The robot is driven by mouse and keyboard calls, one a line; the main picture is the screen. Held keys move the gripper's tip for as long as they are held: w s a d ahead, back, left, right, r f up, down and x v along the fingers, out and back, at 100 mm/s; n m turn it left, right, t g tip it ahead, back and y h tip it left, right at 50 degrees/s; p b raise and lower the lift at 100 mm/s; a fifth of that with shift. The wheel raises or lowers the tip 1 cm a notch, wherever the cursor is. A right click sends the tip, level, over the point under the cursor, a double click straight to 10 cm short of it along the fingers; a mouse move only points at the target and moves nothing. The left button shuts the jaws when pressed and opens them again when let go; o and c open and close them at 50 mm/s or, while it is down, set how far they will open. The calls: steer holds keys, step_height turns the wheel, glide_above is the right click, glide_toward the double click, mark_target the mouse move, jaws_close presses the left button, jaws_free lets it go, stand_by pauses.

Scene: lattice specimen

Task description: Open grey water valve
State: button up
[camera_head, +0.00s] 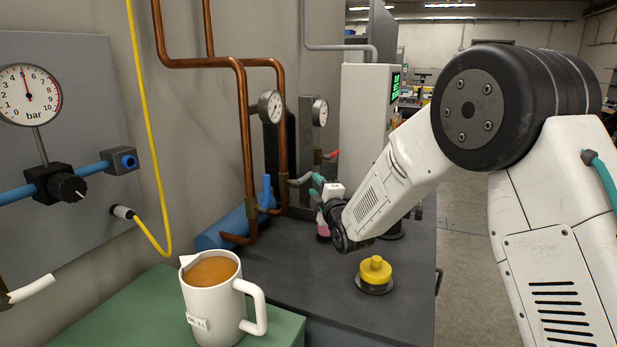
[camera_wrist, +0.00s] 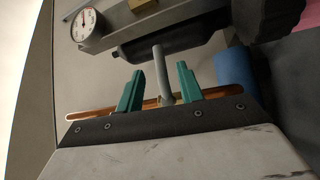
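The grey water valve's lever (camera_head: 299,181) sticks out from a copper pipe at the back of the dark bench. In the wrist view the light grey lever (camera_wrist: 159,66) stands between the two teal fingers of my gripper (camera_wrist: 160,75). The fingers are apart, with a gap visible on each side of the lever. In the head view my gripper (camera_head: 317,183) is beside the lever's end, partly hidden by my wrist. A gauge (camera_wrist: 92,27) is beyond the fingers at upper left.
A blue-handled valve (camera_head: 267,190) is left of the grey one, and a red lever (camera_head: 331,154) is behind. A yellow button (camera_head: 375,269) sits on the dark bench (camera_head: 310,290). A full mug (camera_head: 212,295) stands in front at left.

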mark_target(308, 173)
steer(key=x, duration=0.7)
steer(key=shift+d, duration=0.1)
jaws_close()
